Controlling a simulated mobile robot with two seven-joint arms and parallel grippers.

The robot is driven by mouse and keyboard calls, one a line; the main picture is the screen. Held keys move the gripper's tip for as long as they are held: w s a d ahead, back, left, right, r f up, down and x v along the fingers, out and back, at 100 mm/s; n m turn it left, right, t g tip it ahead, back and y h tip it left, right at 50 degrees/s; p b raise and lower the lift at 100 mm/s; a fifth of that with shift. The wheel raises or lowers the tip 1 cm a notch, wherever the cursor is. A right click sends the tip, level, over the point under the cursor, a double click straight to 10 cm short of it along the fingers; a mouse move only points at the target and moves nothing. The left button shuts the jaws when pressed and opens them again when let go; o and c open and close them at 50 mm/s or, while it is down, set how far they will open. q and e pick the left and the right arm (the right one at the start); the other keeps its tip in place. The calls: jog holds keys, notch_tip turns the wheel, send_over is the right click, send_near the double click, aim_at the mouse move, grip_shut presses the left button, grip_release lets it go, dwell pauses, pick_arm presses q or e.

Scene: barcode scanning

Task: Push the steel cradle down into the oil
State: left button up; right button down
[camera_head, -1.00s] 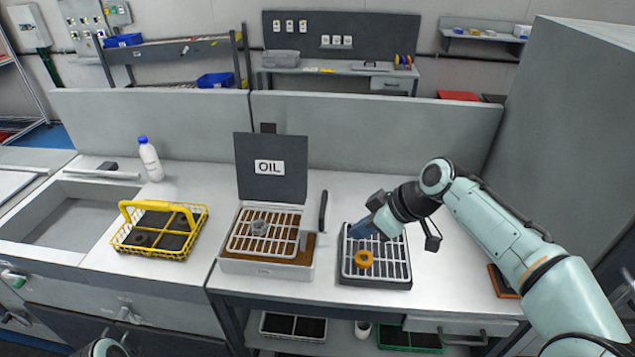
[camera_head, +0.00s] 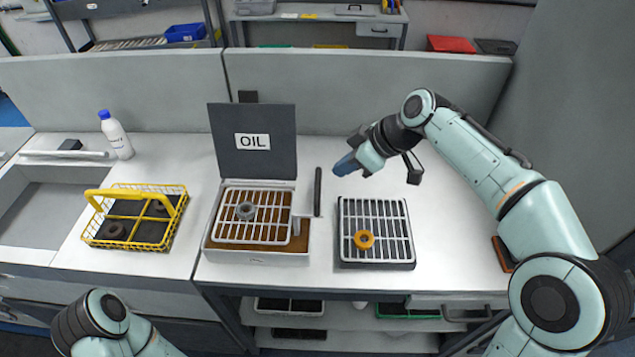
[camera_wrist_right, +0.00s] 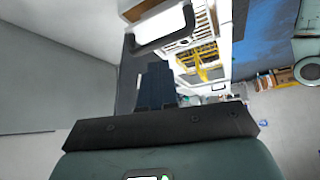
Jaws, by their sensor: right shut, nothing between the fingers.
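The steel cradle (camera_head: 228,226) is a pale wire grid in the open oil box (camera_head: 262,258), with brown oil showing between and beside its bars. A grey ring (camera_head: 245,211) lies on the grid. A dark upright handle (camera_head: 318,192) stands at the cradle's right side. My right gripper (camera_head: 343,168) is shut and empty, above the table behind and to the right of the handle, apart from it. Its blue fingers (camera_wrist_right: 157,85) show in the right wrist view, with a dark handle-like bar (camera_wrist_right: 165,40) beyond them. My left gripper is out of view; only part of that arm shows.
The lid marked OIL (camera_head: 255,165) stands open behind the box. A dark tray with a pale rack (camera_head: 378,262) and an orange ring (camera_head: 363,239) sits to the right. A yellow basket (camera_head: 140,245) and a white bottle (camera_head: 116,136) are at left. Bare table lies behind the rack.

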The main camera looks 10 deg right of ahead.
aim_at(319, 183)
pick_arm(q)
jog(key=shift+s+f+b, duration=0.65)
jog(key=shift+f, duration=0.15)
pick_arm(e)
jog(key=shift+x, duration=3.45)
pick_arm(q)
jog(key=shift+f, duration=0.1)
pick_arm(e)
jog(key=shift+f, duration=0.1)
pick_arm(q)
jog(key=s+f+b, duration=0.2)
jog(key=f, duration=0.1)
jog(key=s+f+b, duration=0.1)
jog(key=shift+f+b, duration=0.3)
jog(key=shift+b, duration=0.1)
pick_arm(e)
jog(key=f, duration=0.1)
jog(key=s+d+f, duration=0.1)
jog(key=d+f, duration=0.1)
jog(key=f, duration=0.1)
jog(key=shift+s+d, duration=0.2)
jog(key=shift+s, duration=0.15)
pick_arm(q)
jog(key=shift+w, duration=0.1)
pick_arm(e)
jog(key=shift+w, duration=0.1)
